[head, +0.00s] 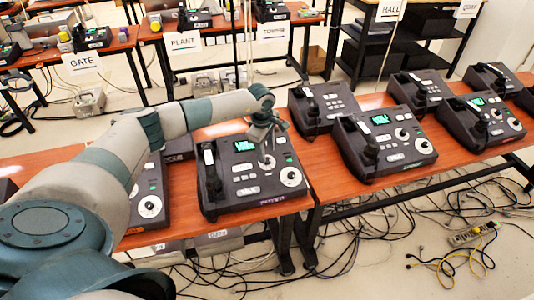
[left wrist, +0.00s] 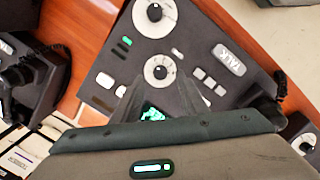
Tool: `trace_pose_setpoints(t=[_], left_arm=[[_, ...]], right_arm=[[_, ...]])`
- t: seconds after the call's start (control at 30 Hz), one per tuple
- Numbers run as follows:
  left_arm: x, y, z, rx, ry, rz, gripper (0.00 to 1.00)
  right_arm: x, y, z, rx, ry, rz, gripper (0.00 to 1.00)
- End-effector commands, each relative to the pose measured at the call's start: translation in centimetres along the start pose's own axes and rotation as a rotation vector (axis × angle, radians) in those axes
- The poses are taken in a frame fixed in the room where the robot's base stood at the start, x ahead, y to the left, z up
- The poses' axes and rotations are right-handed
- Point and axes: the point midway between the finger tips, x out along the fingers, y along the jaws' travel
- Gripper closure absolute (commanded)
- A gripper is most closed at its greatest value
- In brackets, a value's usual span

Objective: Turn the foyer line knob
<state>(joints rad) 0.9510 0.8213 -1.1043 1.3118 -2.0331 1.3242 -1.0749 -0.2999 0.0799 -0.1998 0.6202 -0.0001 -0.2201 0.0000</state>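A dark desk phone (head: 225,178) with a handset at its left, a green screen and two white-ringed knobs sits on the near wooden table. Its front label is too small to read, so I cannot tell that it is the foyer one. My left gripper (head: 267,158) points down over its upper knob (head: 267,163); its lower knob (head: 290,177) is clear. In the left wrist view, the fingers of the left gripper (left wrist: 160,78) are spread, with tips at either side of a knob (left wrist: 160,68); contact is unclear. Another knob (left wrist: 155,14) lies beyond. My right gripper is out of view.
Similar phones stand close by, one at the left (head: 150,205) and one on the table to the right (head: 385,145). Back tables carry signs such as GATE (head: 83,62) and PLANT (head: 184,41). Cables (head: 470,255) lie on the floor.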

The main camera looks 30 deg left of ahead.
Motion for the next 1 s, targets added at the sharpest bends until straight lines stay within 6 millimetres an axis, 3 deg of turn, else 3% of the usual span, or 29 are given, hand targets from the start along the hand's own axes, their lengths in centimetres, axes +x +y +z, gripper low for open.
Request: trace_pose_setpoints(t=[0.3, 0.67, 0.7, 0.87, 1.0], left_arm=[[3.4, 0.0, 0.0, -0.001, 0.0, -0.001, 0.6], [3.9, 0.0, 0.0, 0.0, 0.001, 0.0, 0.6], [3.9, 0.0, 0.0, 0.0, 0.0, 0.0, 0.63], [3.8, 0.0, 0.0, 0.0, 0.0, 0.0, 1.0], [3.8, 0.0, 0.0, 0.0, 0.0, 0.0, 1.0]], right_arm=[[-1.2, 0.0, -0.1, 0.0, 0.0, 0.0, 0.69], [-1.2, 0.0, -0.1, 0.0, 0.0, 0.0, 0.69], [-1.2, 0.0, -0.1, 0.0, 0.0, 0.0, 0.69], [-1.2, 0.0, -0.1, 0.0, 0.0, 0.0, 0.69], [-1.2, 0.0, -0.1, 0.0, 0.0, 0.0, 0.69]])
